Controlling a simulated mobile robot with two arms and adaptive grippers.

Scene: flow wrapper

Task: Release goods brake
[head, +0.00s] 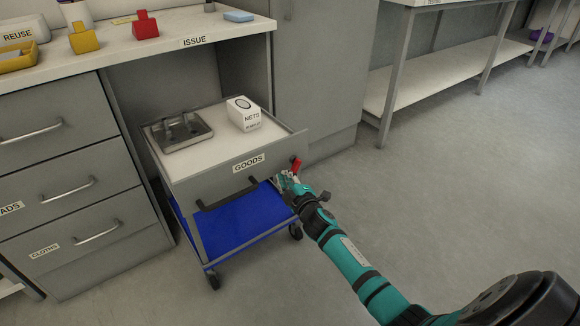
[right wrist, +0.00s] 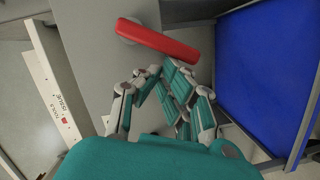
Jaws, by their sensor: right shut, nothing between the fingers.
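The goods trolley, a grey drawer-like cart labelled GOODS (head: 249,162), stands under the ISSUE counter. Its red brake lever (head: 295,164) sits at the right end of the front panel. In the right wrist view the red lever (right wrist: 158,39) is a bar lying slantwise across the grey panel, on a round pivot at its left end. My right gripper (head: 282,178) is at the panel's right end, right by the lever. In the right wrist view my right gripper (right wrist: 163,72) is shut and empty, its fingertips just below the lever; I cannot tell if they touch. My left gripper is not in view.
The trolley carries a metal tray (head: 186,146) and a white NETS box (head: 243,113). It has a dark handle (head: 227,197), a blue lower shelf (head: 236,221) and castors. Drawers (head: 63,185) stand to the left, a grey cabinet (head: 320,70) behind. The floor at right is clear.

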